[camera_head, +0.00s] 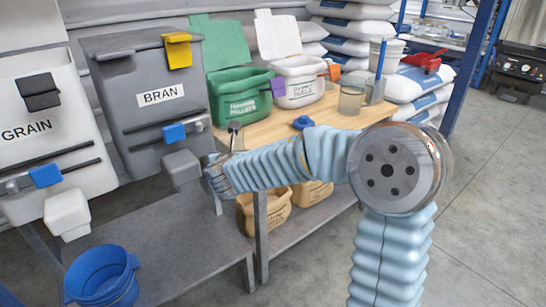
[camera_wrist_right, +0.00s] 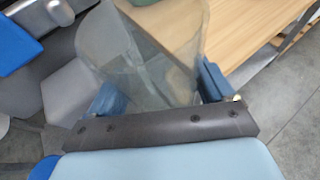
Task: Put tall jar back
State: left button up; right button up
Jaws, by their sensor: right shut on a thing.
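In the right wrist view, a clear, see-through jar (camera_wrist_right: 152,58) sits between the two blue fingers of my right gripper (camera_wrist_right: 160,90), which is shut on it. Its upper part runs out of the frame, so its full height does not show. In the head view my right arm reaches across to the left, and its gripper (camera_head: 218,174) is beside the grey spout of the BRAN hopper (camera_head: 150,75). The held jar is mostly hidden there by the arm. Two other clear jars, one (camera_head: 351,99) and another (camera_head: 375,90), stand on the wooden bench. My left gripper is out of view.
The wooden bench (camera_head: 262,128) holds a green bin (camera_head: 238,98), a white bin (camera_head: 300,82) and a blue object (camera_head: 303,122). A GRAIN hopper (camera_head: 40,130) stands at left. A blue bucket (camera_head: 102,278) is at lower left. The grey lower table (camera_head: 190,245) has bare room.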

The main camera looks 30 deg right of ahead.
jog(key=w+d+r+n+t+y+b, duration=0.1)
jog(key=w+d+r+n+y+b, duration=0.15)
jog(key=r, duration=0.85)
jog(key=shift+m+h, duration=0.35)
jog(key=w+d+f, duration=0.2)
jog(key=d, duration=0.2)
jog(key=w+d+f+b, duration=0.1)
jog(key=w+d+f, duration=0.2)
jog(key=d, duration=0.1)
jog(key=w+d+f, duration=0.2)
jog(key=d+f, duration=0.1)
jog(key=d, duration=0.1)
jog(key=shift+w+f, duration=0.15)
jog(key=shift+w, duration=0.2)
jog(key=f+b, duration=0.1)
jog(key=f, duration=0.1)
jog(key=f+b, duration=0.2)
jog(key=shift+w+d, duration=0.2)
jog(key=shift+r, duration=0.1)
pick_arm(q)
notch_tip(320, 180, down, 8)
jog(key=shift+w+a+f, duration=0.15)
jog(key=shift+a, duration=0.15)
